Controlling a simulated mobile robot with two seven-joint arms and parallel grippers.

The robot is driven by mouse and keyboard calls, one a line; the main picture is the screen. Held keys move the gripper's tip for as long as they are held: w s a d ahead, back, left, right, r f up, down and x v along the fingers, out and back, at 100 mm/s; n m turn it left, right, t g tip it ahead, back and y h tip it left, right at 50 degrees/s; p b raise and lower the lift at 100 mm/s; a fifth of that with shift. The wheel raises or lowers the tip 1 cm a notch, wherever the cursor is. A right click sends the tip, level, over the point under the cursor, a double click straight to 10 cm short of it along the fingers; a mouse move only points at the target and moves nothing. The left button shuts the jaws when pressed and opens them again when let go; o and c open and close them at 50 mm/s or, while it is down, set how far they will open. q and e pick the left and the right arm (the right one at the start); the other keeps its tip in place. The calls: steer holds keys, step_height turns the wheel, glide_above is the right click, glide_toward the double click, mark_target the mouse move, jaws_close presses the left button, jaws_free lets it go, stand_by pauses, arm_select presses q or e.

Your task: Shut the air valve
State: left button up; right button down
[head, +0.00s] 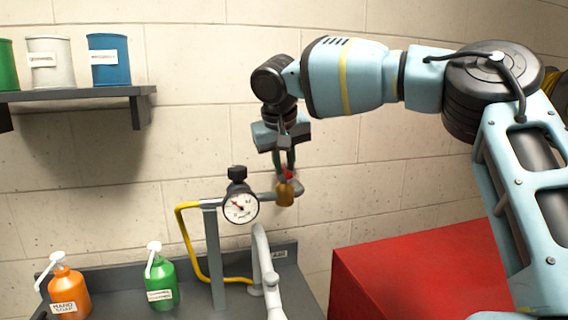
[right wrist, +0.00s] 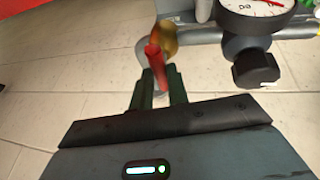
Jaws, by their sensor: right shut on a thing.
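The air valve (head: 285,193) is a brass body on the pipe to the right of the round pressure gauge (head: 241,207). Its red handle (head: 288,175) is at the top of the brass body. My right gripper (head: 287,172) reaches down from above and is shut on the red handle. In the right wrist view the red handle (right wrist: 154,62) sits between the two dark green fingers, with the brass valve body (right wrist: 166,38) just beyond. The fingers partly hide the handle in the head view. My left gripper is not in view.
A yellow hose (head: 186,240) and a grey post (head: 213,255) stand below the gauge. A grey faucet (head: 262,260), an orange soap bottle (head: 68,290) and a green bottle (head: 159,283) are on the counter. A red cabinet (head: 400,270) stands at right. A shelf (head: 75,94) holds cans.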

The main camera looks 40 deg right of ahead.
stand_by(0.4)
steer(key=c, duration=1.4)
jaws_free()
steer(key=shift+o, duration=0.2)
steer(key=v, duration=0.7)
steer(key=shift+a+r, duration=0.2)
steer(key=shift+r, duration=0.2)
